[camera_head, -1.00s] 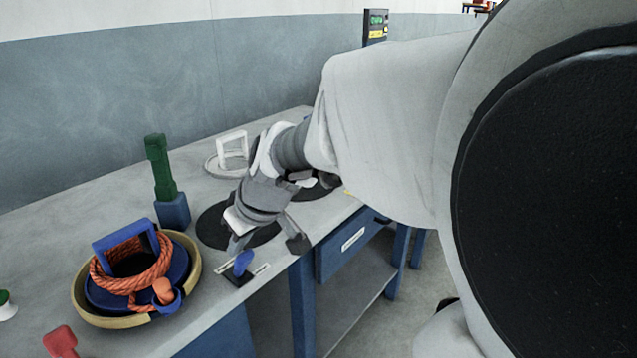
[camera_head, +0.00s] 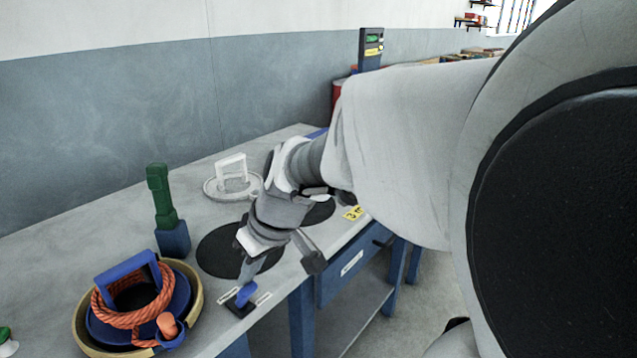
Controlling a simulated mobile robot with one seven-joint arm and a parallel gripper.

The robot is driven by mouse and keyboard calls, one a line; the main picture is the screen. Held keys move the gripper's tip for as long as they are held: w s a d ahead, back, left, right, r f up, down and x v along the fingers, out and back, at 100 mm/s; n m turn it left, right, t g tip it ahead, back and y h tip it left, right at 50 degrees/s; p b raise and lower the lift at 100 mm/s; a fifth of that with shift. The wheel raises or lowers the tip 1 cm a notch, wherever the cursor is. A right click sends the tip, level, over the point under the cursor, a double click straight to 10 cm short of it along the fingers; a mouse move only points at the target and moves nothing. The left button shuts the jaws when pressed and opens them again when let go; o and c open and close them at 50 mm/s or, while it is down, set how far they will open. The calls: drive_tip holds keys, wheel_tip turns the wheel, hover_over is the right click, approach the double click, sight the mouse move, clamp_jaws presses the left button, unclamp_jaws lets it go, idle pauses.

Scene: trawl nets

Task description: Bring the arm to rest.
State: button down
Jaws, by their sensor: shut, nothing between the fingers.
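My arm reaches in from the right and fills much of the head view. My gripper (camera_head: 281,266) is at its lower left end, pointing down over the front edge of the bench (camera_head: 98,216). It is shut and holds nothing. A small blue lever on a dark base (camera_head: 244,296) is just below and left of the gripper. I cannot tell whether the fingers touch it. A black round mat (camera_head: 215,252) lies behind and left of the gripper.
A yellow-rimmed bowl (camera_head: 82,330) holds a blue spool with orange rope (camera_head: 130,318). A green post on a blue block (camera_head: 172,238) stands behind it. A white handled disc (camera_head: 232,180) sits farther back. A blue drawer (camera_head: 345,268) is under the bench.

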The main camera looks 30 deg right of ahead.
drive_tip(key=s+r+t, duration=0.1)
drive_tip(key=s+r, duration=0.2)
drive_tip(key=r, duration=0.2)
drive_tip(key=shift+d+r+t, duration=0.25)
drive_tip(key=shift+r+t, duration=0.05)
drive_tip(key=shift+r, duration=0.05)
drive_tip(key=s+a+m+h+p, duration=0.1)
drive_tip(key=s+a+m+h, duration=0.15)
drive_tip(key=s, duration=0.85)
wheel_tip(320, 180, up, 18)
drive_tip(key=p, duration=1.7)
drive_tip(key=shift+w+f+p, duration=0.15)
drive_tip(key=shift+w+p, duration=0.2)
